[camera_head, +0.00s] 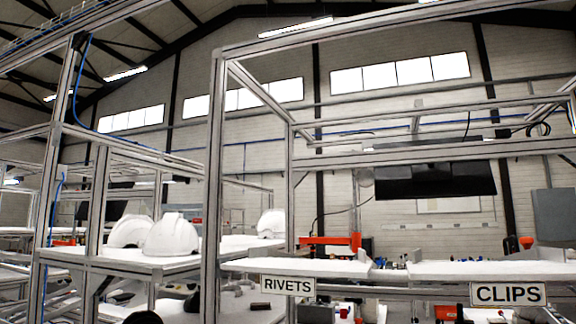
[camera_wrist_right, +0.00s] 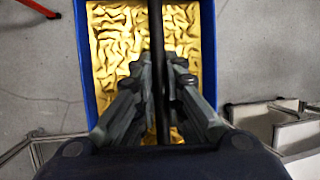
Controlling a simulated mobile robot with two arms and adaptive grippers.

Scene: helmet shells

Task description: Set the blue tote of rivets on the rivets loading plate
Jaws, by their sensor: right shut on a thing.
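The blue tote (camera_wrist_right: 209,50) fills the middle of the right wrist view, with crumpled gold contents (camera_wrist_right: 115,45) on both sides of a dark central bar (camera_wrist_right: 157,20). My right gripper (camera_wrist_right: 162,68) is above the tote, its two fingers closed on this bar from either side. The lower part of the tote is hidden by the gripper. In the head view, the white rivets loading plate (camera_head: 300,267) lies on the frame behind the RIVETS sign (camera_head: 288,285). The tote and both grippers are out of the head view.
A second white plate (camera_head: 480,270) lies to the right behind the CLIPS sign (camera_head: 507,294). Metal uprights (camera_head: 213,180) frame the station. White helmet shells (camera_head: 172,235) sit on a shelf at left. Grey floor (camera_wrist_right: 265,50) shows around the tote.

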